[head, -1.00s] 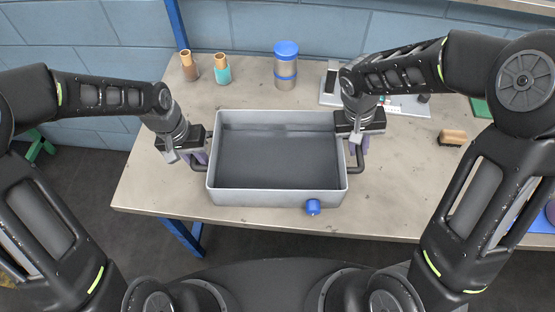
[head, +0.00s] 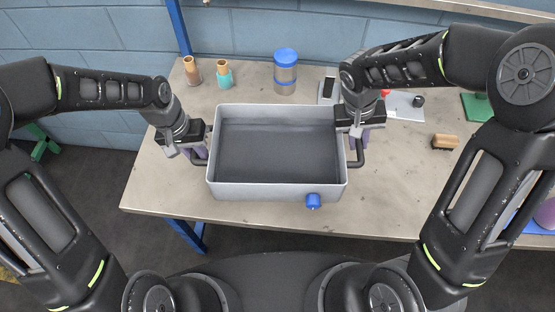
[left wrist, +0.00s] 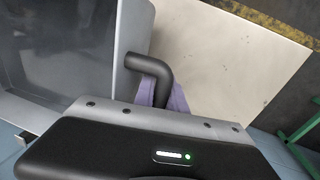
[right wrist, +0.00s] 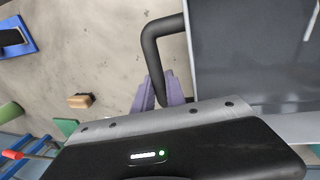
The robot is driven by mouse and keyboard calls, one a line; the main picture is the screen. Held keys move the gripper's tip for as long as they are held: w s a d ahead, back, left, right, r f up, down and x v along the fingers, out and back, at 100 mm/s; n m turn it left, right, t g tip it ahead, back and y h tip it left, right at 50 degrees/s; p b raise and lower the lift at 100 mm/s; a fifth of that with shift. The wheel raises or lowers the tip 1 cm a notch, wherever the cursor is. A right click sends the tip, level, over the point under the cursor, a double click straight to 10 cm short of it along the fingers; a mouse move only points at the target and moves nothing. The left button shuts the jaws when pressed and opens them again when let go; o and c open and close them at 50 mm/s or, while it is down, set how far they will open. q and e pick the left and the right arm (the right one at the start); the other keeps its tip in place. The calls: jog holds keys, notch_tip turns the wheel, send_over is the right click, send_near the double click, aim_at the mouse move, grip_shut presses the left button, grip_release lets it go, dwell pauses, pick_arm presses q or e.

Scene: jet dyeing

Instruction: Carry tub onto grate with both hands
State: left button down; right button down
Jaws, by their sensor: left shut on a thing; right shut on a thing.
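The tub (head: 277,193) is a grey rectangular basin with a dark inside, a black handle at each end and a blue knob (head: 312,201) at its front right. It is empty and looks level over the table. My left gripper (head: 199,154) is shut on the left handle, whose bent black bar (left wrist: 150,66) passes between the purple finger pads in the left wrist view. My right gripper (head: 358,142) is shut on the right handle, which shows between the pads in the right wrist view (right wrist: 152,50). I cannot make out a grate.
Two thread cones (head: 224,75) and a blue-lidded jar (head: 285,72) stand behind the tub. A wooden brush (head: 445,142) lies at the right, near a green block (head: 476,107).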

dwell(0.8)
